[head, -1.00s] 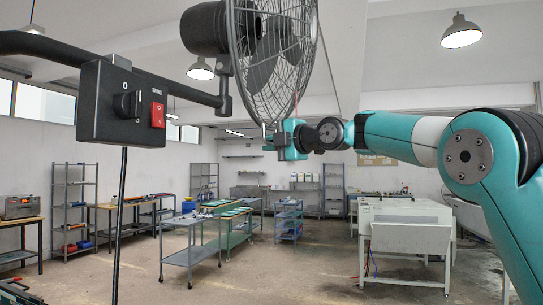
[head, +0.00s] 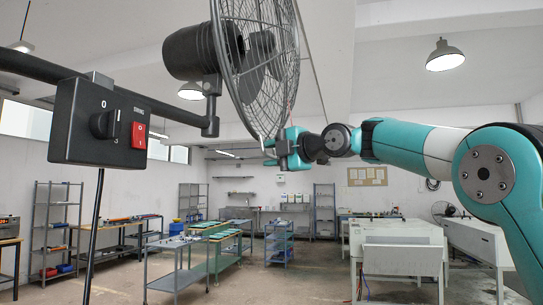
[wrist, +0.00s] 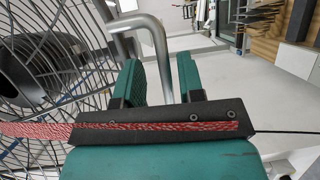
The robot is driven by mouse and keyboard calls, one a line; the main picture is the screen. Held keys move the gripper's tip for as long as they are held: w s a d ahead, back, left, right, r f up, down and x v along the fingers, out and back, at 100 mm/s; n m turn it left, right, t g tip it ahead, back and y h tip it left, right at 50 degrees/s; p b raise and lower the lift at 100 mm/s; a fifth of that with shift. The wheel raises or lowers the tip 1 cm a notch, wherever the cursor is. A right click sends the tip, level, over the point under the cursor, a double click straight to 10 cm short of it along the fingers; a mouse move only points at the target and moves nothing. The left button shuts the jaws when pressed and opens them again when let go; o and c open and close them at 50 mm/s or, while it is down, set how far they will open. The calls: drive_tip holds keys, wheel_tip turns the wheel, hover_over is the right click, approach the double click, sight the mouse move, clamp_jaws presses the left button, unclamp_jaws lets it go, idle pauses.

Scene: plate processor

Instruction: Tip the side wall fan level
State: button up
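The wall fan (head: 232,50) hangs at the top of the head view. In the wrist view the cage (wrist: 40,75) fills the left side. A bent grey metal handle (wrist: 158,45) runs down between my gripper's two green fingers (wrist: 160,85). The fingers are apart, with gaps beside the handle. In the head view my gripper (head: 277,148) is at the cage's lower edge.
A black switch box (head: 98,125) with a knob and red switch (head: 139,135) is on the wall arm. A red-patterned strip (wrist: 155,127) crosses my gripper in the wrist view. Workbenches, shelves and a white machine (head: 400,240) stand below. Open floor lies between them.

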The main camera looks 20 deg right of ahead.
drive_tip(key=shift+f, duration=0.1)
drive_tip(key=b+v, duration=0.7)
drive_tip(key=v, duration=1)
drive_tip(key=shift+s, duration=0.2)
